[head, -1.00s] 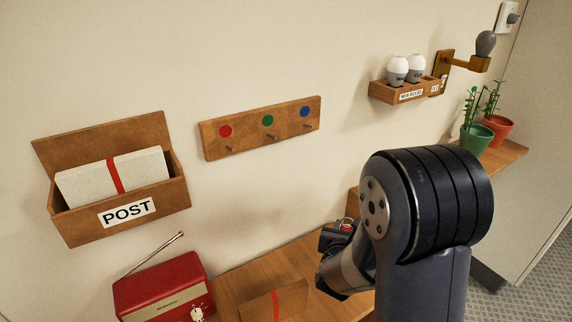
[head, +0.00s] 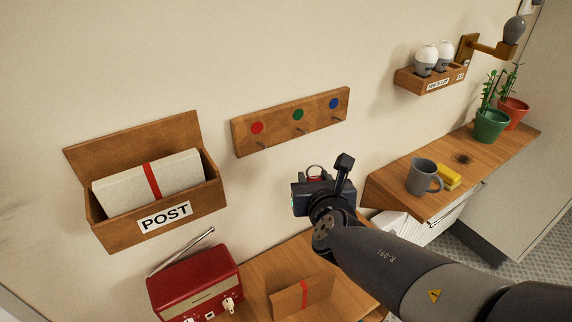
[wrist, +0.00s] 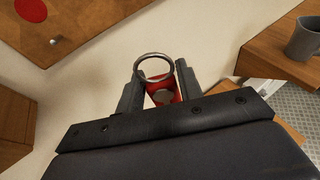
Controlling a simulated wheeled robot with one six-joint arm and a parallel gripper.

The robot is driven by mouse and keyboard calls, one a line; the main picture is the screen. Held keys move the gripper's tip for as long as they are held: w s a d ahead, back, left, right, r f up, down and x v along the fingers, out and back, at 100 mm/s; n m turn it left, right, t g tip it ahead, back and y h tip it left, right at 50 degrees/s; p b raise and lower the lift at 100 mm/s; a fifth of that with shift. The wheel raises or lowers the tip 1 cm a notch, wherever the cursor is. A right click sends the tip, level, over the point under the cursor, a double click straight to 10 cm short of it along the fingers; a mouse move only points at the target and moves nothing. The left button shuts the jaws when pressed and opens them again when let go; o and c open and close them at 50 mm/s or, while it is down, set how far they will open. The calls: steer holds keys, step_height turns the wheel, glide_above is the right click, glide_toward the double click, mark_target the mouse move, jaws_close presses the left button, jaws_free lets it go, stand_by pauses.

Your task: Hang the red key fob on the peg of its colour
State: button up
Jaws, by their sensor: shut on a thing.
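My gripper (wrist: 160,90) is shut on the red key fob (wrist: 164,92), with the fob's metal ring (wrist: 154,65) standing up beyond the fingertips. In the head view the ring shows above my gripper (head: 314,180), and most of the fob is hidden. The wooden peg board (head: 290,120) is on the wall above and to the left of my gripper. It has a red dot (head: 257,128), a green dot and a blue dot, each with a small peg. The red dot's peg (head: 263,145) is bare. In the wrist view the red dot (wrist: 31,9) and a peg (wrist: 54,41) show at upper left.
A wooden post box (head: 110,235) with a parcel hangs left of the board. A red radio (head: 195,285) stands on the lower shelf beside a folded brown card (head: 302,297). A grey mug (head: 421,176) and yellow sponge (head: 448,177) are on the right shelf. The wall below the board is clear.

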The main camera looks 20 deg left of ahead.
steer(key=s+a+r+n+g+y, duration=0.1)
steer(key=s+a+r+n+y, duration=0.15)
steer(key=s+a+r, duration=0.2)
steer(key=shift+w+a+f+p, duration=0.15)
steer(key=shift+w+a+p, duration=0.15)
steer(key=shift+w+a, duration=0.5)
steer(key=shift+w+a+f+p, duration=0.1)
steer(key=shift+w+a+p, duration=0.35)
steer(key=shift+a, duration=0.65)
steer(key=shift+w+a+f+p, duration=0.15)
steer(key=shift+w+a+p, duration=0.05)
steer(key=shift+w+a, duration=0.65)
steer(key=shift+a+f+b, duration=0.15)
steer(key=shift+a+b, duration=0.05)
steer(key=shift+b, duration=0.15)
steer(key=shift+b, duration=0.35)
steer(key=o, duration=0.8)
steer(key=shift+c, duration=0.2)
steer(key=o, duration=0.3)
steer(key=shift+s+d, duration=0.1)
steer(key=shift+s, duration=0.1)
steer(key=p, duration=0.1)
glide_toward(263, 150)
steer(key=shift+v, duration=2.45)
steer(key=shift+w+f, duration=0.1)
steer(key=shift+f, duration=0.05)
